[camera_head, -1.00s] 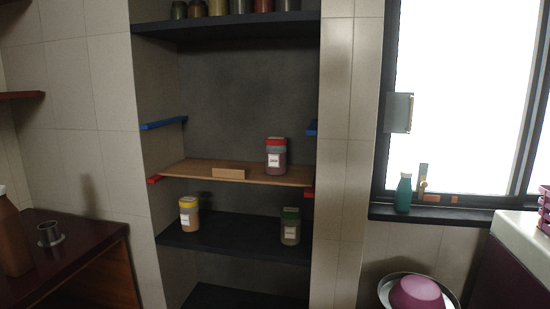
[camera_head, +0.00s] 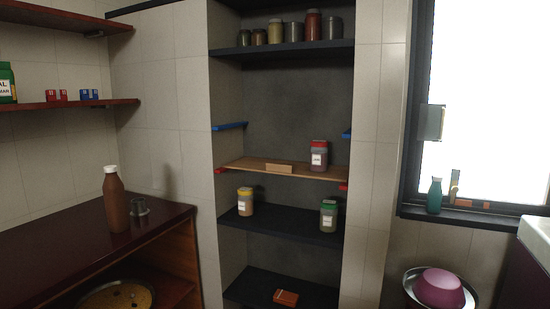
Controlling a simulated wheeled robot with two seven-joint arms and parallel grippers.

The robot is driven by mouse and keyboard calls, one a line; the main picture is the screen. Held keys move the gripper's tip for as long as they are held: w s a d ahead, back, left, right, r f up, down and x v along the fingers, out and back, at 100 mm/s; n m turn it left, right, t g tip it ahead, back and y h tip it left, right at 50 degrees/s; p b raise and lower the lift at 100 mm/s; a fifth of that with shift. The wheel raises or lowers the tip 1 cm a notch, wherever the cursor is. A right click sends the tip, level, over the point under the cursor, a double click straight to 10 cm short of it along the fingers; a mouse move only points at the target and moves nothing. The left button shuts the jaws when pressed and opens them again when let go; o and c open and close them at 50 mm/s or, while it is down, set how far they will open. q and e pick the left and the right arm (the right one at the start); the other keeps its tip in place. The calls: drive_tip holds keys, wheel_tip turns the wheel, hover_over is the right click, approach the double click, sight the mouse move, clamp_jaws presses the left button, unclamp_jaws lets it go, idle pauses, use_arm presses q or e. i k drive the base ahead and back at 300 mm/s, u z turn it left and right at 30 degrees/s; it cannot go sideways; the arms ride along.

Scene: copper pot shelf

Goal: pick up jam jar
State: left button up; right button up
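A jar with a red lid, purplish-red contents and a white label (camera_head: 319,156) stands upright on the wooden shelf board (camera_head: 240,165), right of its middle. On the dark shelf below (camera_head: 280,222) stand a yellow-lidded jar (camera_head: 245,202) at the left and a green-lidded jar (camera_head: 328,216) at the right. The label print is too small to read, so I cannot tell for sure which is the jam jar; the red-lidded one looks most like it. Neither of my grippers is in view.
Several jars (camera_head: 275,33) line the top shelf. A small wood block (camera_head: 279,167) lies left of the red-lidded jar. A brown box (camera_head: 286,298) lies on the bottom shelf. A brown bottle (camera_head: 116,205) stands on the left counter (camera_head: 60,250). A purple bowl (camera_head: 441,288) is lower right.

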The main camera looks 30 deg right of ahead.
sight(319, 150)
drive_tip(key=u, duration=0.35)
drive_tip(key=i, duration=0.95)
drive_tip(key=z, duration=0.7)
drive_tip(key=i, duration=0.8)
drive_tip(key=z, duration=0.9)
